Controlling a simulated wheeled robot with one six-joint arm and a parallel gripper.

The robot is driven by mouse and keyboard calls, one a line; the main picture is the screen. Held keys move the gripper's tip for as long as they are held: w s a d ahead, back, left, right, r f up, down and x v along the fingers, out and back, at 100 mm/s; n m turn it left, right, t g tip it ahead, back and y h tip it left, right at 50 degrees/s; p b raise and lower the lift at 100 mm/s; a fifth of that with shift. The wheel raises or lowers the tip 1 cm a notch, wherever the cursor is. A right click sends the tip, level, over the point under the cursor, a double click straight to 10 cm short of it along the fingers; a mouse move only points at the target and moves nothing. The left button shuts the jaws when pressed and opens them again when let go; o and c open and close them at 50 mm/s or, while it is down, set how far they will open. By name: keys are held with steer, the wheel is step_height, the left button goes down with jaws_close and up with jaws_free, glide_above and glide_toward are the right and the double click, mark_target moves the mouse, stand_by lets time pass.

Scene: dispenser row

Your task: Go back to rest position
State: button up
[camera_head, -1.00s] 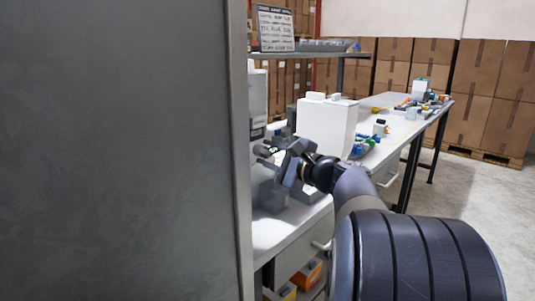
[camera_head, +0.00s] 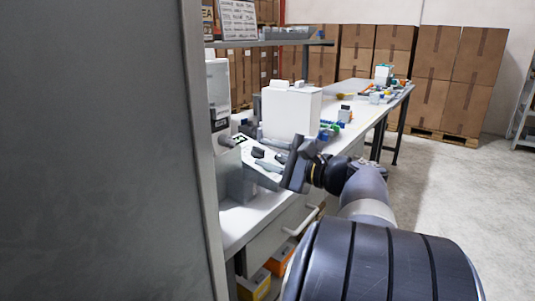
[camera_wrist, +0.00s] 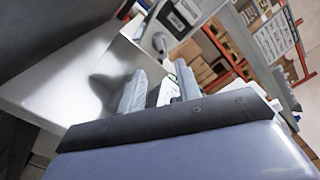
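My gripper (camera_head: 268,156) extends from my dark arm over the near end of the workbench (camera_head: 246,222), in front of a grey and white machine (camera_head: 217,85). In the wrist view its two grey fingers (camera_wrist: 158,92) stand apart with a gap between them. I see nothing held; a small dark and green patch shows beyond the gap. The machine's lower front is close to the fingertips in the head view, and I cannot tell the exact distance.
A large grey panel (camera_head: 95,150) fills the left side. A white box-shaped device (camera_head: 291,110) stands on the bench behind my gripper. Small coloured items lie farther along. Drawers (camera_head: 283,232) face the aisle. Open floor (camera_head: 445,190) lies to the right; stacked cartons (camera_head: 455,75) stand behind.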

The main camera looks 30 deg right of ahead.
mark_target(235, 143)
steer(key=x, duration=1)
steer(key=shift+w+a, duration=0.15)
steer(key=shift+w, duration=0.25)
